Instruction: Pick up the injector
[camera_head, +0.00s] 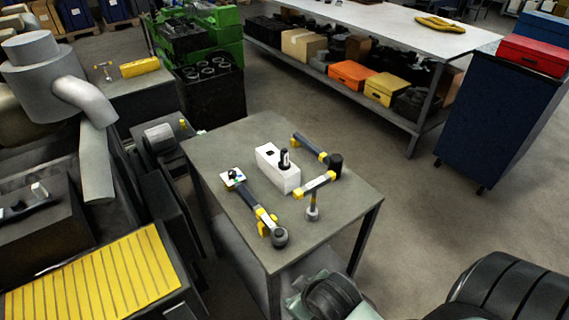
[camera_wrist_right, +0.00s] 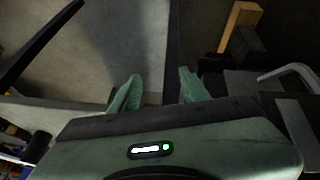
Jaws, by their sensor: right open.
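A small table (camera_head: 215,150) in the head view holds several parts. A white block (camera_head: 270,165) stands near its middle with a dark upright piece (camera_head: 284,158) in or on it. A long dark part with yellow bands (camera_head: 250,205) lies along the front left. A T-shaped part with yellow ends (camera_head: 314,188) stands at the right, and a dark bar with yellow ends (camera_head: 309,147) lies behind it. I cannot tell which is the injector. My right gripper (camera_wrist_right: 160,90) is open, with nothing between its pale green fingers. My left gripper is not in view.
An engine with grey pipes (camera_head: 85,110) and a yellow ribbed panel (camera_head: 95,275) is at the left. A long bench (camera_head: 380,30) with boxes beneath stands behind. A blue cabinet (camera_head: 495,120) is at the right. The floor (camera_head: 350,125) between is clear.

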